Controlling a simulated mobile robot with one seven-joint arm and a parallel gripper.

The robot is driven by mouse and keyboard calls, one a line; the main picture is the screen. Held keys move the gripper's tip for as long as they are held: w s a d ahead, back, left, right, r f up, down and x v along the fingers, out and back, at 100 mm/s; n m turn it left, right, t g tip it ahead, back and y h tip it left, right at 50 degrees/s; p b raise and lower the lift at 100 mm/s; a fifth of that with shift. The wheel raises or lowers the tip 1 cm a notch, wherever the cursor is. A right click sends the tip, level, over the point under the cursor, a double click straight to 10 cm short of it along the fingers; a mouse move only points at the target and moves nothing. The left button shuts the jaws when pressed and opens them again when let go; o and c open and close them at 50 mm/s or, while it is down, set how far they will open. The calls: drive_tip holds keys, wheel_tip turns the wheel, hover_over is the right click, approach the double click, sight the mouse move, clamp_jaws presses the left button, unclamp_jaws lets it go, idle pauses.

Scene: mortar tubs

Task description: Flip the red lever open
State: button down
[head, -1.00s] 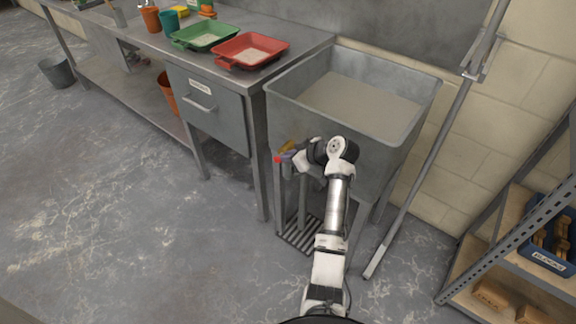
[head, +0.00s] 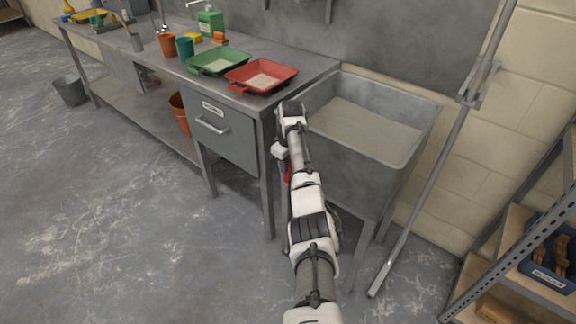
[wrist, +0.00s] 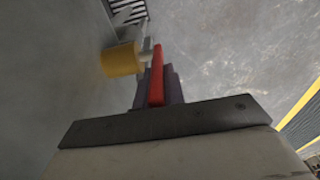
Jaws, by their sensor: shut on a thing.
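The red lever (wrist: 157,75) runs up the middle of the wrist view, beside a brass-yellow valve body (wrist: 122,60) on a grey pipe. My gripper (wrist: 158,92) is shut on the lever, with dark purple finger pads on both sides of it. In the head view a small red part of the lever (head: 287,172) shows beside my arm, at the left front of the grey mortar tub (head: 385,147). My arm hides the valve and the fingertips there. I cannot tell the lever's exact angle from the head view.
A workbench with a drawer (head: 222,133) stands close on the left, with a red tray (head: 262,76) and a green tray (head: 219,62) on top. A grey pole (head: 425,180) leans at the right, before a shelf rack (head: 510,275).

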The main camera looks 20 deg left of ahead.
drive_tip(key=shift+w+a+h, duration=0.1)
drive_tip(key=shift+a+h, duration=0.15)
drive_tip(key=shift+h, duration=0.25)
drive_tip(key=c, duration=1.5)
unclamp_jaws()
drive_tip(key=shift+a+f, duration=0.1)
wheel_tip(320, 180, up, 14)
drive_tip(key=shift+a+f+b, duration=0.1)
drive_tip(key=shift+b, duration=0.75)
